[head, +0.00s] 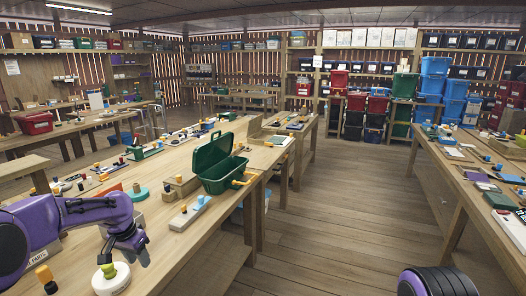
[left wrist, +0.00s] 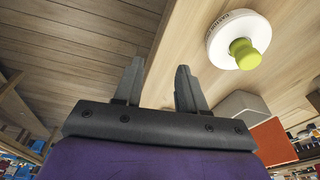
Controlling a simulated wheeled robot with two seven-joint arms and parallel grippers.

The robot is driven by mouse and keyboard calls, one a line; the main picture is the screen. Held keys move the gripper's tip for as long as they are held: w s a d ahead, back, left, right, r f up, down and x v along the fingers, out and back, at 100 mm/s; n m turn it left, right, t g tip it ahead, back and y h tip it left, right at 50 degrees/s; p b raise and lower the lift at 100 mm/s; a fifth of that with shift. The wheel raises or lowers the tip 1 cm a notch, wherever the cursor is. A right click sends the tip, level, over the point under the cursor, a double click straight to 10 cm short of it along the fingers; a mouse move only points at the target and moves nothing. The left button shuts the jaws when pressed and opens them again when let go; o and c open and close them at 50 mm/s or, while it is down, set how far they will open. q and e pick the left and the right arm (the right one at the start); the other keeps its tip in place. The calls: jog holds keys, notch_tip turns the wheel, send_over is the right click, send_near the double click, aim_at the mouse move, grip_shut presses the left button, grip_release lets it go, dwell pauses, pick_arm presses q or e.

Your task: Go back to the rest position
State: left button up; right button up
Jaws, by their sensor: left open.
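My left gripper (head: 124,256) is at the lower left of the head view, at the end of my purple arm, over the near end of the wooden workbench. In the left wrist view its two dark fingers (left wrist: 158,88) stand apart with nothing between them. A white round disc (head: 111,281) with a yellow-green knob is on the bench close by the gripper. It also shows at the upper right of the left wrist view (left wrist: 222,35), apart from the fingers. My right gripper is not in view.
A green bin (head: 222,182) with its lid raised stands near the bench's right edge. Blocks and small parts lie along the bench (head: 185,247). Another bench (head: 448,183) runs along the right. The wooden floor (head: 345,200) between them is clear.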

pick_arm(q)
jog(key=s+d+f+n+t+y+b, duration=0.1)
jog(key=s+d+f+n+t, duration=0.25)
jog(key=f, duration=0.55)
jog(key=s+d+f+n+t+b, duration=0.15)
jog(key=s+f+n, duration=0.3)
jog(key=f, duration=0.55)
jog(key=s+f+g+y+b, duration=0.1)
jog(key=s+f, duration=0.2)
jog(key=s, duration=0.8)
jog(key=s+f+n+g+y, duration=0.1)
jog(key=s+f, duration=0.3)
jog(key=s, duration=0.7)
jog(key=s+d+f+g+b, duration=0.1)
jog(key=s+f, duration=0.3)
jog(key=s, duration=0.8)
jog(key=shift+f+n+g+y+b, duration=0.25)
jog(key=shift+n+g+y+b, duration=0.05)
jog(key=shift+g+y+b, duration=0.1)
